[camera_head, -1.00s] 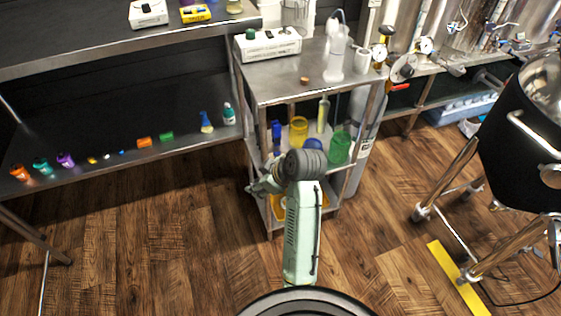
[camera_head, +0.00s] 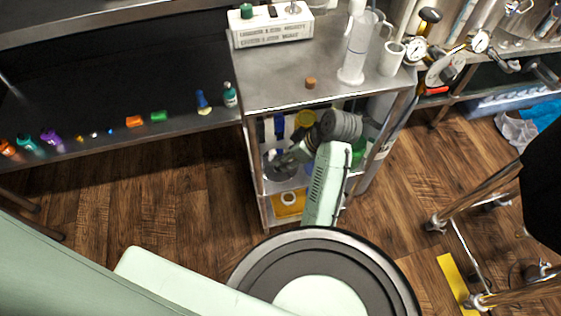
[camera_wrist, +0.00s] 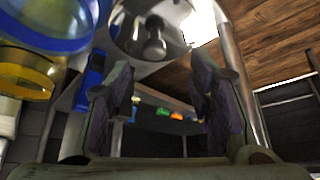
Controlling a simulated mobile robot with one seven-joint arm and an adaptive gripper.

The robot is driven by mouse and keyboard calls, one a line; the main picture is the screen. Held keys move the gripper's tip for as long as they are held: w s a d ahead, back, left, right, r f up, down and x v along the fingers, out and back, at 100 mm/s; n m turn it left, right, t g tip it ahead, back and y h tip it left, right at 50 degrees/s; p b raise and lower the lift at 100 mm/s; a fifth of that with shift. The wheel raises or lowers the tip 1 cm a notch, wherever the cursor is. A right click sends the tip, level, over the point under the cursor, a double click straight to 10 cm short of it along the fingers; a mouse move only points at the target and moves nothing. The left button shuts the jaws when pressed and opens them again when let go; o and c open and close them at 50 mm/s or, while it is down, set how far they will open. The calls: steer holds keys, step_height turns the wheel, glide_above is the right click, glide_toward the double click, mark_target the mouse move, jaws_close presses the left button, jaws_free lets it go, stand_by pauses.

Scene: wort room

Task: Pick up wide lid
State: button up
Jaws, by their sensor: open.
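The wide lid, a round grey metal disc with a knob, lies on the cart's middle shelf. In the head view the lid (camera_head: 281,173) is partly covered by my gripper (camera_head: 280,158). In the wrist view the lid (camera_wrist: 130,35) is at the top middle, its knob pointing down the picture just past the fingertips. My gripper (camera_wrist: 163,85) shows there with its two dark fingers spread apart and nothing between them. I see no contact with the knob.
Yellow and blue containers (camera_wrist: 45,35) stand close on the left in the wrist view, with a blue object (camera_wrist: 90,80) near one finger. The cart's top (camera_head: 275,80) overhangs the shelf. A cart post (camera_wrist: 240,70) rises on the right. Floor (camera_head: 180,195) left of the cart is clear.

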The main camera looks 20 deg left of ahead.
mark_target(272, 173)
steer(key=shift+b+x, duration=1.15)
steer(key=shift+x, duration=0.2)
steer(key=shift+w+x, duration=0.2)
steer(key=shift+x, duration=0.75)
steer(key=shift+w+x, duration=0.2)
steer(key=shift+x, duration=0.75)
steer(key=shift+r, duration=0.1)
steer(key=shift+c, duration=0.5)
jaws_close()
